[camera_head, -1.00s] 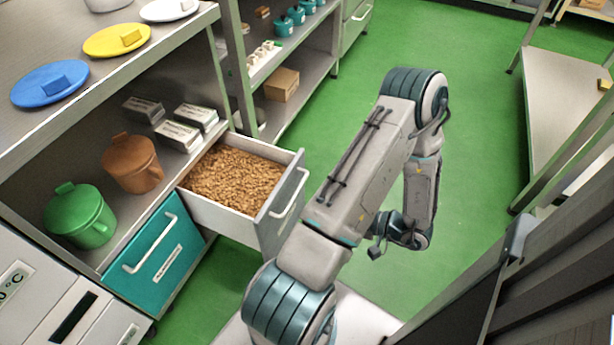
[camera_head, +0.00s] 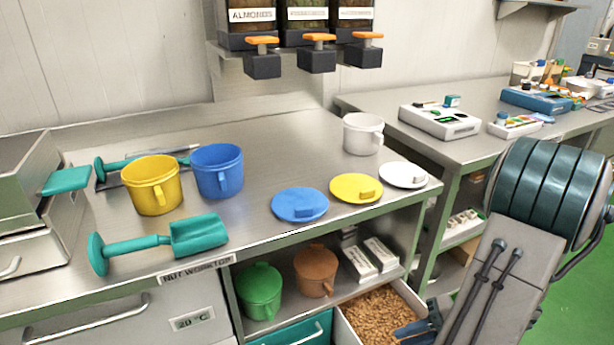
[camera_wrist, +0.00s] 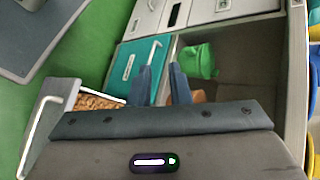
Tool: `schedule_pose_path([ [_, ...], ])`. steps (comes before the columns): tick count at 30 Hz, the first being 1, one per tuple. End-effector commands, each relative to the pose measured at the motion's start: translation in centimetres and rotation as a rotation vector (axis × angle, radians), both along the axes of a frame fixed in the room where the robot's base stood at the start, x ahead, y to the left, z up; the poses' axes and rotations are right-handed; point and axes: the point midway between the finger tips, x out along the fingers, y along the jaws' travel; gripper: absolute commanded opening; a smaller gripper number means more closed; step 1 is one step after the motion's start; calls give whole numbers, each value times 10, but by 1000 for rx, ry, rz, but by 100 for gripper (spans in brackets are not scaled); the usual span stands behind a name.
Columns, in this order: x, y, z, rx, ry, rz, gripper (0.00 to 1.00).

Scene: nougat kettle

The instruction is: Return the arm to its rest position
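My arm (camera_head: 500,270) rises at the right of the head view, with a large teal-banded joint at the top. My gripper (camera_wrist: 160,68) shows in the wrist view with its two dark blue fingers apart and nothing between them. In that view it points toward the teal drawer front (camera_wrist: 138,62) and the shelf beside it. In the head view a dark blue part of my arm's end shows over the open drawer of nuts (camera_head: 375,318); whether it touches the nuts I cannot tell.
On the counter stand yellow (camera_head: 152,185), blue (camera_head: 218,171) and white (camera_head: 362,133) pots, three lids and a teal scoop (camera_head: 200,236). Green (camera_head: 260,291) and brown (camera_head: 316,270) pots sit on the shelf below. Dispensers (camera_head: 317,58) hang above. Green floor (camera_head: 585,285) is free at right.

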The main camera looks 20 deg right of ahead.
Motion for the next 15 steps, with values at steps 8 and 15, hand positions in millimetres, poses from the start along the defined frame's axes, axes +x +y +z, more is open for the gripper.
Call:
schedule_pose_path([
  [8, 11, 65, 108, -301, 129, 297, 17],
  [15, 13, 106, 187, -627, 114, 440, 17],
])
